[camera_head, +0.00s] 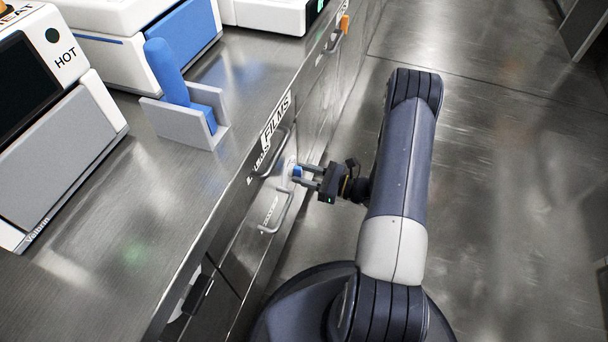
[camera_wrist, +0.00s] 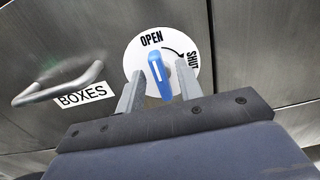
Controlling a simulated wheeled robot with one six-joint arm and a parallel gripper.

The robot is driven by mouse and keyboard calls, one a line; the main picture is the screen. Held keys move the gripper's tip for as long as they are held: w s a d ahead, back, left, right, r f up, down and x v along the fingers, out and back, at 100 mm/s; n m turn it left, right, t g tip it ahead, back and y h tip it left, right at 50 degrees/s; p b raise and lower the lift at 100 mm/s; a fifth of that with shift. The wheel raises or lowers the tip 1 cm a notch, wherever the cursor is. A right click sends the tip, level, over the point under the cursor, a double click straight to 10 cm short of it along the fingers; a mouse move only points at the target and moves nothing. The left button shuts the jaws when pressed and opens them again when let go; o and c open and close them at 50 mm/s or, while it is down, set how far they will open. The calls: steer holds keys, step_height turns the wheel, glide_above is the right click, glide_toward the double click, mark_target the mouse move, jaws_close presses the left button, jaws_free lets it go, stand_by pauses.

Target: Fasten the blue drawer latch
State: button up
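The blue latch (camera_wrist: 159,78) is a knob on a white round dial (camera_wrist: 184,48) marked OPEN and SHUT, with a curved arrow from OPEN towards SHUT. The knob stands nearly upright, its top end under the word OPEN. My gripper (camera_wrist: 158,88) is open, one finger on each side of the knob, with a narrow gap showing on both sides. In the head view my gripper (camera_head: 299,174) reaches left to the drawer front, its fingertips at the small blue latch (camera_head: 297,170). Exact contact there is too small to tell.
A drawer handle (camera_wrist: 62,88) and a BOXES label (camera_wrist: 83,96) are left of the dial. In the head view, another handle (camera_head: 277,152) sits near the FILMS label (camera_head: 275,120). The floor at right is clear.

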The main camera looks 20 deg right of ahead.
steer(key=shift+w+a, duration=0.1)
steer(key=shift+a, duration=0.05)
jaws_close()
stand_by(0.4)
steer(key=shift+w+d+f+m+p, duration=0.15)
steer(key=shift+m+p, duration=0.35)
steer(key=shift+m, duration=2.5)
steer(key=shift+w+f+m+p, duration=0.15)
steer(key=shift+m+p, duration=0.4)
steer(key=shift+m, duration=2.45)
steer(key=shift+w+d+f+m+p, duration=0.15)
steer(key=shift+m+p, duration=0.35)
steer(key=shift+m, duration=2.5)
